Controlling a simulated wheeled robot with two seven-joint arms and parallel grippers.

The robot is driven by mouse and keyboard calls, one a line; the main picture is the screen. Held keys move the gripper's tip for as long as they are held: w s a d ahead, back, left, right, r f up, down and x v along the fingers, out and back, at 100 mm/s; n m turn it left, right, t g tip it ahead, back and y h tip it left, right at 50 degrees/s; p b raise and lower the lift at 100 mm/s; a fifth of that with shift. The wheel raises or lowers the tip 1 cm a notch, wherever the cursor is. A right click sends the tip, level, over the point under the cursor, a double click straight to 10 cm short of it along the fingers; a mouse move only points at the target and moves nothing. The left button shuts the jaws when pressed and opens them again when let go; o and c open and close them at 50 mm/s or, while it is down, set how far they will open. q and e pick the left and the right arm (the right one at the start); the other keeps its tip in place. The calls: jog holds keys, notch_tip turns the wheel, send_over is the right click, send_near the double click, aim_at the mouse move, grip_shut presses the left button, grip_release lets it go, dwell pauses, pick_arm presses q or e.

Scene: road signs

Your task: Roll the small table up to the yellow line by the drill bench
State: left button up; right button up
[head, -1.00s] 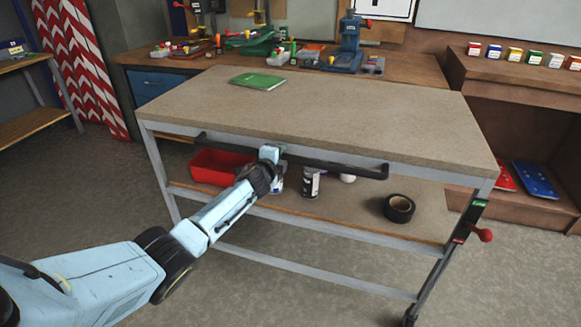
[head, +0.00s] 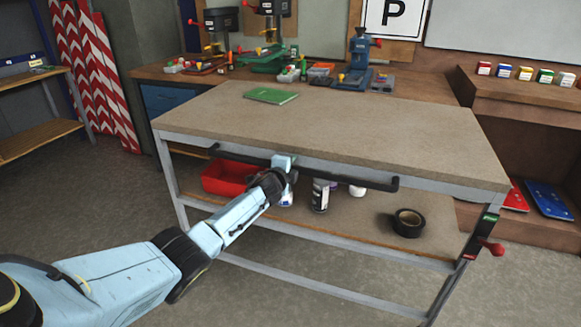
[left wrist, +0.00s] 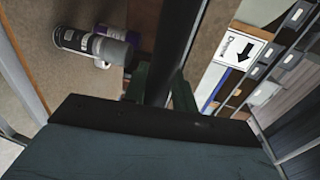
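The small table (head: 345,122) has a beige top, grey legs, a lower shelf and a dark handle bar (head: 340,177) along its near side. My left gripper (head: 284,165) is at this bar, left of its middle. In the left wrist view its dark green fingers (left wrist: 160,88) lie on both sides of the bar (left wrist: 178,45) and appear closed on it. A lever with a red knob (head: 490,246) and green and red labels is on the table's near right leg. The drill bench (head: 165,74) with drill presses stands just behind the table. I see no yellow line. My right gripper is out of view.
A green book (head: 271,96) lies on the tabletop. The shelf holds a red bin (head: 226,178), cans (head: 320,196) and black tape (head: 408,223). A wooden shelf unit (head: 510,95) stands at right. Grey floor (head: 80,195) is clear at left.

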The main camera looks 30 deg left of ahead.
pick_arm(q)
jog(key=shift+r, duration=0.1)
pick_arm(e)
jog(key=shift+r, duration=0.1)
pick_arm(q)
jog(key=p+v, duration=0.5)
jog(key=v, duration=0.8)
jog(key=shift+s, duration=0.15)
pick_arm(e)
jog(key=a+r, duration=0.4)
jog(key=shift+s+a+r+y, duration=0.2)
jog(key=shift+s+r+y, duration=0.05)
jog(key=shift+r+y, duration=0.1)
pick_arm(q)
jog(key=shift+d, duration=0.1)
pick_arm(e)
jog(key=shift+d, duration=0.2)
